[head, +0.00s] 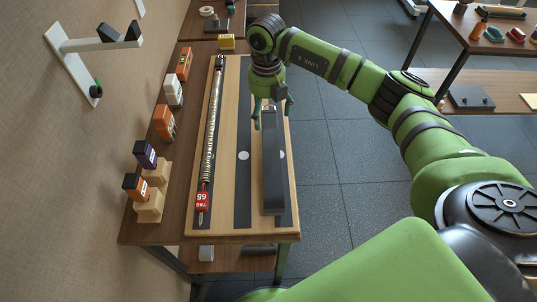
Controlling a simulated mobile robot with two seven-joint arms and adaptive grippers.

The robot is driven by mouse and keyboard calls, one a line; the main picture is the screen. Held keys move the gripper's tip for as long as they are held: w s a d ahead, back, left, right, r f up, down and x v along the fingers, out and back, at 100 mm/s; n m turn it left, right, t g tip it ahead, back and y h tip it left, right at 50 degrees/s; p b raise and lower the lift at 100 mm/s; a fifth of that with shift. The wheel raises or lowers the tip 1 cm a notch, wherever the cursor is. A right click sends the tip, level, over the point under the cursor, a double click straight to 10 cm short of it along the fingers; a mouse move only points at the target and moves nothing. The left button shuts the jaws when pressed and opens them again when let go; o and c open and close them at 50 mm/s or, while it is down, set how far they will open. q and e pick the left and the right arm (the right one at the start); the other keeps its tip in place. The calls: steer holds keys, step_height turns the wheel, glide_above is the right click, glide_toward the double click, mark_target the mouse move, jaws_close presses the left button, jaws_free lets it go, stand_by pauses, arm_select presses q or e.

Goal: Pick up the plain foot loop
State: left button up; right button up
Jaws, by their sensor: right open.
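I cannot make out a plain foot loop for certain in the head view. My right gripper (272,108) is open and points down over the far right part of a wooden board (226,140). Its fingers appear to either side of the far end of a long dark grey bar (273,165); I cannot tell if they touch it. A long spring (212,125) with a red tag (202,199) lies along the board's left side. My left gripper is not in view.
A yellow block (227,42) sits at the back. A white wall rack (75,46) holds dark pieces. Another table (480,45) stands at upper right, across open floor.

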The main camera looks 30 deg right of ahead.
mark_target(266, 123)
steer(key=f, duration=0.2)
steer(key=f+p, duration=0.1)
steer(key=shift+s+a+f, duration=0.15)
steer(key=shift+a+f, duration=0.05)
steer(key=shift+f, duration=0.75)
steer(key=c, duration=1.7)
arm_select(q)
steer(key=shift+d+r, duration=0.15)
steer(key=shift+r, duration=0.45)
